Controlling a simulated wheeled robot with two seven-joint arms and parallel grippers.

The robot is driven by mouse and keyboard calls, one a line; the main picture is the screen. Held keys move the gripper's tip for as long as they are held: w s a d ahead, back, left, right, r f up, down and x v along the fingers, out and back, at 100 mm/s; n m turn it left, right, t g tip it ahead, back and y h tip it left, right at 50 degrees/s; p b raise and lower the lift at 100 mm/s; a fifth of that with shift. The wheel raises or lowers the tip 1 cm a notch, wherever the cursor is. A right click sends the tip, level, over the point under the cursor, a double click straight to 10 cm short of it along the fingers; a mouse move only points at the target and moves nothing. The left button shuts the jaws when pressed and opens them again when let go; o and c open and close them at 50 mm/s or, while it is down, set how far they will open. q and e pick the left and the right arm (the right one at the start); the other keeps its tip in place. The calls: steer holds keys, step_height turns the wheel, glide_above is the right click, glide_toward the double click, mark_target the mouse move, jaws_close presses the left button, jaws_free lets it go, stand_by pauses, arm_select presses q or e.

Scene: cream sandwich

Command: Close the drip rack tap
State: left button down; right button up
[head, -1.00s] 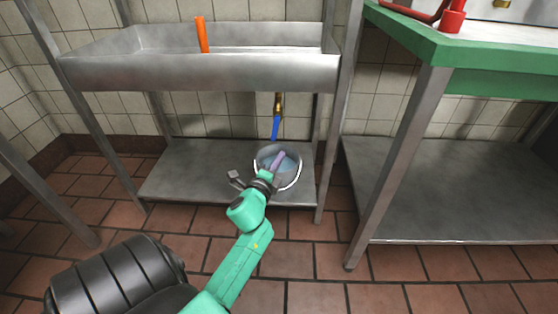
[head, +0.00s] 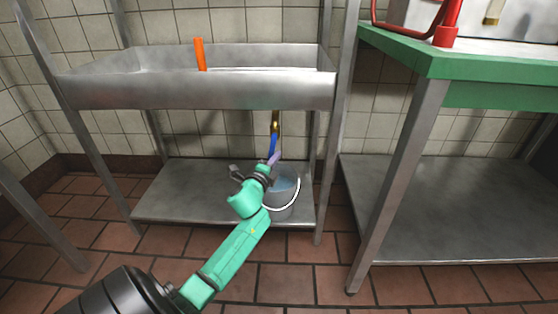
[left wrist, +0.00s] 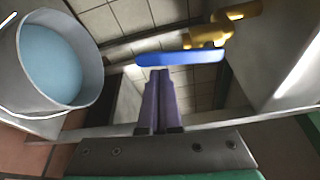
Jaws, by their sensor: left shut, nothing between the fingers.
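The drip rack tap has a brass body (left wrist: 225,22) and a blue lever handle (left wrist: 180,57). In the head view the brass part (head: 275,122) hangs under the steel drip tray, and the blue handle (head: 272,143) points down from it. My left gripper (head: 274,157) is at the lower end of the handle. In the left wrist view its purple fingers (left wrist: 158,75) are together and empty, with their tips just at the blue handle's edge. I cannot tell whether they touch it. My right gripper is not in view.
The drip tray (head: 200,92) holds an upright orange object (head: 200,54). A metal bucket (head: 284,205) of bluish liquid stands on the lower shelf (head: 180,198), below the tap and beside my gripper. A green-edged table (head: 432,60) with a steel leg is at right.

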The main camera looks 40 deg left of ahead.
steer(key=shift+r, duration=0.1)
arm_select(q)
steer(key=shift+s+a+m+p, duration=0.15)
steer(key=shift+m+p, duration=0.15)
steer(key=shift+p, duration=0.2)
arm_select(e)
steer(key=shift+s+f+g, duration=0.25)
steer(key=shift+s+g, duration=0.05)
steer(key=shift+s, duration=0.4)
arm_select(q)
steer(key=shift+g, duration=0.3)
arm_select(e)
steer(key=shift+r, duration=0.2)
